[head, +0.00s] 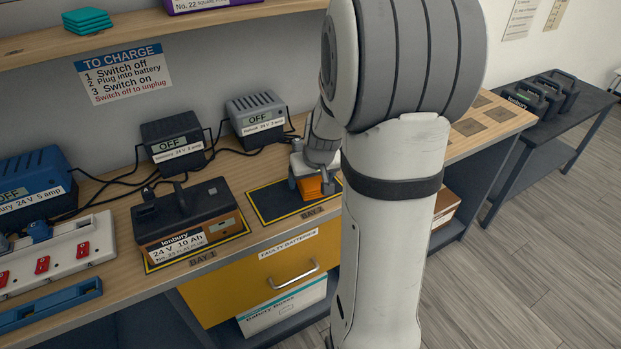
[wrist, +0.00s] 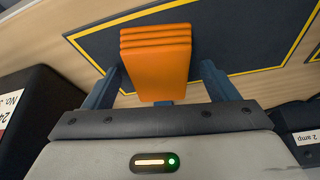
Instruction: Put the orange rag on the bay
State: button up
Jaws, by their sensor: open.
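The orange rag (head: 312,188) is a folded, layered block at the right part of the dark, yellow-edged pad of bay 2 (head: 268,204). It also shows in the wrist view (wrist: 156,55), over the dark bay pad (wrist: 225,40). It looks to lie on the pad, though its underside is hidden. My gripper (head: 314,183) is low over the bay with its fingers apart. In the wrist view my gripper (wrist: 160,88) has one finger on each side of the rag, with gaps beside it.
A black battery (head: 185,218) stands on bay 1, left of bay 2. Chargers (head: 257,118) with cables line the back wall. A yellow drawer (head: 270,275) is below the bench edge. My arm hides part of the bench to the right.

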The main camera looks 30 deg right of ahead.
jog(key=d+p+v, duration=0.1)
jog(key=v, duration=1)
jog(key=s+a+n+g, duration=0.2)
jog(key=s+a, duration=1.2)
jog(key=a, duration=0.1)
jog(key=shift+s+y, duration=0.25)
jog(key=shift+y, duration=0.15)
jog(key=shift+r, duration=0.1)
